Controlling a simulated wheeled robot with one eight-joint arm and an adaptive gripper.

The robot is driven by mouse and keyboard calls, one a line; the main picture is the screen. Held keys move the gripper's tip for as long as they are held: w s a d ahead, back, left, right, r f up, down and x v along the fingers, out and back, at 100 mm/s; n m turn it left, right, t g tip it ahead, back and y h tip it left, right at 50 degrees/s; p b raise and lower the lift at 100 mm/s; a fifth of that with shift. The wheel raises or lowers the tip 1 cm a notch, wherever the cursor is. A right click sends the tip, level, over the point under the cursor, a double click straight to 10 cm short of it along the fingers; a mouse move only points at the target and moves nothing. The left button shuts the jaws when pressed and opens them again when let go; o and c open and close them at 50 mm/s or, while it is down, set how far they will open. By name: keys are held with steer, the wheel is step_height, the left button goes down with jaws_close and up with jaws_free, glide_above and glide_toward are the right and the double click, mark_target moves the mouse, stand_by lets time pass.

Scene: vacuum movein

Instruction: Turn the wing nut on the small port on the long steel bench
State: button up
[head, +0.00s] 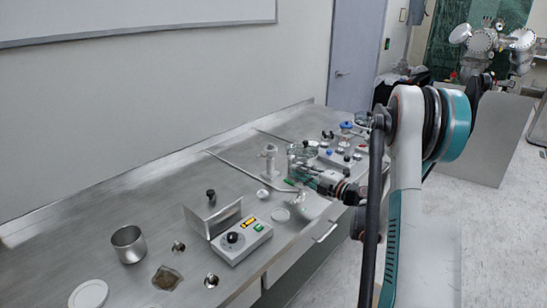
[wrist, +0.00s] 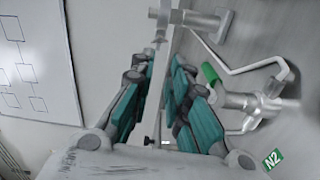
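The long steel bench (head: 165,210) runs along the wall in the head view. A small pale grey port (head: 269,160) stands upright on it, left of my gripper. A grey fitting that looks like this port shows at the top of the wrist view (wrist: 192,20), beyond the fingertips. I cannot clearly make out the wing nut. My gripper (head: 300,172) is low over the bench and partly hard to see among the clutter. In the wrist view my gripper (wrist: 160,75) has its teal-padded fingers apart, with a gap between them and nothing visibly held.
A control box (head: 241,238), a steel beaker (head: 129,244) and a white disc (head: 88,294) stand nearer on the bench. A green-handled valve with bent tubing (wrist: 245,98) and an N2 label (wrist: 273,160) lie right of the fingers in the wrist view.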

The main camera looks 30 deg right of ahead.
mark_target(267, 157)
steer(key=n, duration=0.4)
steer(key=shift+s+r+n+p, duration=0.1)
steer(key=shift+n+p, duration=0.25)
steer(key=shift+n, duration=0.05)
steer(key=n+p, duration=0.1)
steer(key=n, duration=0.5)
steer(key=shift+s+n, duration=0.1)
steer(key=shift+n, duration=0.2)
steer(key=n, duration=0.4)
steer(key=shift+s+d+r+n+p, duration=0.1)
steer(key=shift+n+p, duration=0.2)
steer(key=shift+p, duration=0.05)
steer(key=n, duration=0.5)
steer(key=shift+s+p, duration=0.1)
steer(key=shift+p, duration=0.2)
steer(key=shift+w+a, duration=0.2)
steer(key=shift+w, duration=0.2)
steer(key=b+x, duration=0.3)
steer(key=x, duration=1)
steer(key=shift+d, duration=0.1)
steer(key=shift+c, duration=0.2)
jaws_close()
